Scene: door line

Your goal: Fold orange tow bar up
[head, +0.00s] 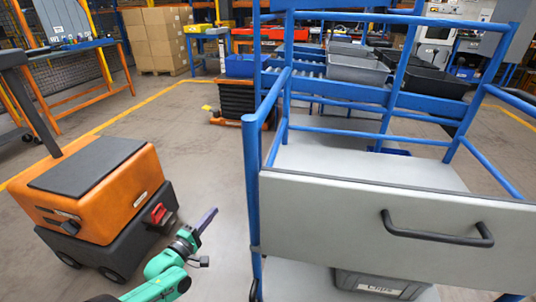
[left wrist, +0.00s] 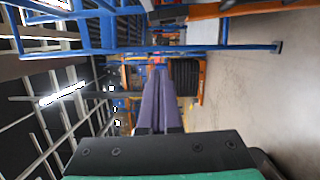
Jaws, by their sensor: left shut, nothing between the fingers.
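I cannot make out an orange tow bar clearly in either view. An orange and black tug (head: 100,200) stands at the left in the head view, with a red hitch (head: 158,213) on its right side. A blue-framed cart (head: 253,180) with a grey front panel (head: 380,232) stands at the right. My left gripper (head: 207,219), with purple fingers, is in the gap between the hitch and the cart, apart from both. It is shut and empty; its fingers (left wrist: 158,80) lie together in the left wrist view. My right gripper is not in view.
A black handle (head: 437,236) sticks out from the cart's panel. A grey bin (head: 380,284) is low under it. A dark stack on an orange base (head: 238,103) stands behind on the open floor. Blue-topped benches (head: 75,47) are at the far left.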

